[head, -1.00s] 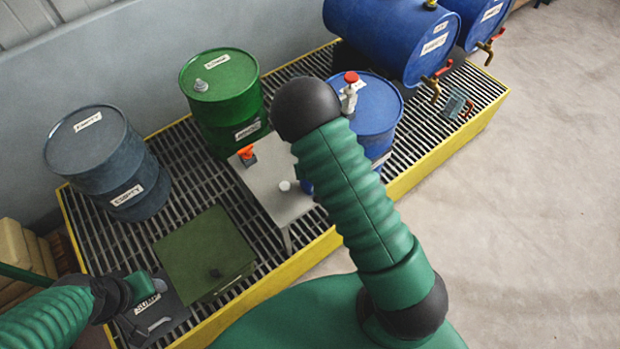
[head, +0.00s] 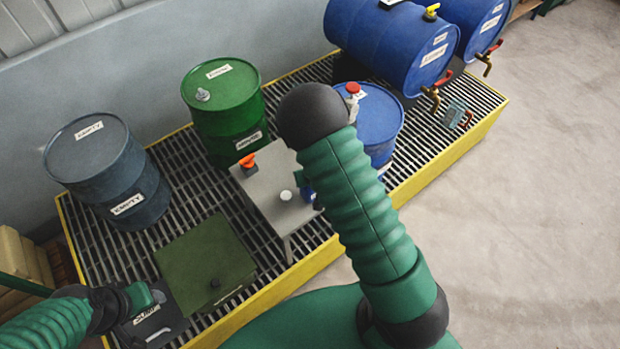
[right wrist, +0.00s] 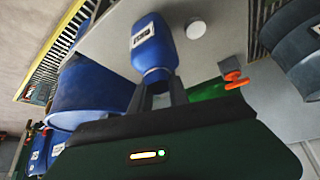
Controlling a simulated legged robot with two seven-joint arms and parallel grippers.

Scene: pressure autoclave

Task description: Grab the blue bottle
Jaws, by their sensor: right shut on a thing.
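The blue bottle (right wrist: 153,48) has a white label and shows large in the right wrist view, its narrow end toward my gripper. My right gripper (right wrist: 161,88) is shut on that narrow end, one finger on each side. In the head view only a sliver of the bottle (head: 307,193) shows, at the right side of the grey table, because my right arm covers the rest and most of the gripper. My left gripper (head: 157,297) is over a black part labelled SUMP at the lower left; its jaws are too small to judge.
The grey table (head: 268,207) bears a white cap-like piece (head: 286,195) and an orange-topped item (head: 247,161). A green drum (head: 222,115), a grey drum (head: 105,165) and a blue drum (head: 378,120) stand around it on the yellow-edged grating. Open floor lies right.

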